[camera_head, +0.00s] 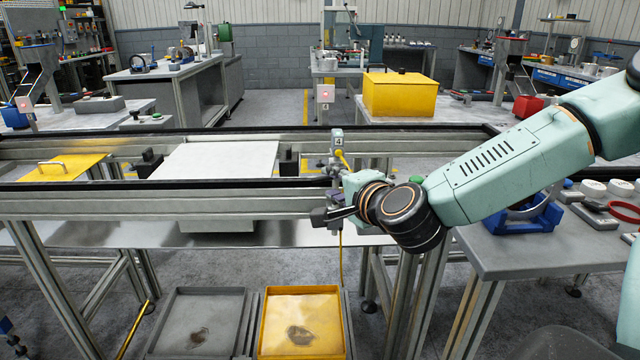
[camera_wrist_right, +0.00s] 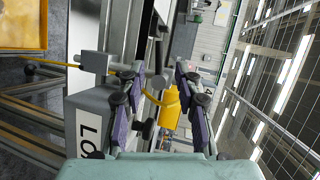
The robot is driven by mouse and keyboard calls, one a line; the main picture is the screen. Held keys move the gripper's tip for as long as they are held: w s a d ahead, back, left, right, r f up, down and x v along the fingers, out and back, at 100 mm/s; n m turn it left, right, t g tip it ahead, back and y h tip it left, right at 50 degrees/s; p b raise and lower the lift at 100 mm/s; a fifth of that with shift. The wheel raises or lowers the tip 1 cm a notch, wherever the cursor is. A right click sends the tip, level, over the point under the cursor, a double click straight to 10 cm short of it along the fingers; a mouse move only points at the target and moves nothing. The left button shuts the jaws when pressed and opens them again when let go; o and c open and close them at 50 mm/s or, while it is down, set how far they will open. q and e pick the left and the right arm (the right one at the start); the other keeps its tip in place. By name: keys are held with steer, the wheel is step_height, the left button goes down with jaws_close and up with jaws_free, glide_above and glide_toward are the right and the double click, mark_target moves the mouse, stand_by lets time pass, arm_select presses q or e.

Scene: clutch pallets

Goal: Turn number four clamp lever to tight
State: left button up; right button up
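The number four station is marked by a small grey "4" sign (camera_head: 338,141) on a post at the conveyor's near rail. A short yellow piece (camera_head: 344,160) shows just below the sign; I cannot tell if it is the lever. My right gripper (camera_head: 328,205) is at this station, in front of the rail. In the right wrist view its purple-padded fingers (camera_wrist_right: 160,118) are apart, with a dark knob and a yellow shape between them, not visibly gripped. A white label plate (camera_wrist_right: 86,132) reading "LO", partly hidden, is beside the fingers. The lever's setting is unclear. My left gripper is out of view.
A white plate (camera_head: 220,160) and a yellow plate with a handle (camera_head: 65,168) are on the conveyor. A grey tray (camera_head: 165,325) and a yellow tray (camera_head: 265,325) stand below. A yellow box (camera_head: 400,97) stands behind. A cluttered bench (camera_head: 545,250) is at the right.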

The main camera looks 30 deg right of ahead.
mark_target(322, 179)
steer(key=b+x, duration=0.2)
steer(key=x, duration=0.2)
steer(key=shift+a+f, duration=0.1)
steer(key=shift+a, duration=0.05)
steer(key=shift+b+x, duration=0.35)
steer(key=shift+x, duration=0.7)
jaws_close()
